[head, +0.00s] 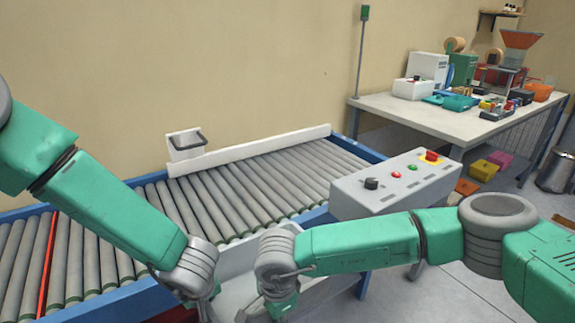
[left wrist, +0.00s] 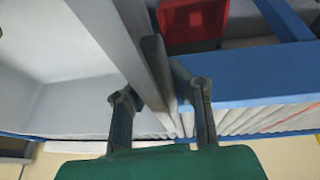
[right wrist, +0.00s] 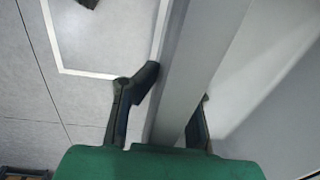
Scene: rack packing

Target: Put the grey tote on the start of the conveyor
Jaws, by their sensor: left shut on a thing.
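The grey tote (head: 234,262) is low in the middle of the head view, in front of the roller conveyor (head: 235,188) and partly hidden by my arms. My left gripper (head: 208,312) is shut on one tote wall; in the left wrist view the wall (left wrist: 143,50) runs between its fingers, beside the conveyor's blue frame (left wrist: 240,88). My right gripper (right wrist: 165,100) has its fingers on both sides of another tote wall (right wrist: 195,65), one finger touching it. The far finger is partly hidden. The tote's interior shows pale and empty where visible.
A control box (head: 395,184) with buttons and a knob stands at the conveyor's right front. A red line (head: 47,265) crosses the rollers at left. A cluttered table (head: 460,122) is at back right. A red container (left wrist: 190,20) lies below the conveyor. The visible rollers are clear.

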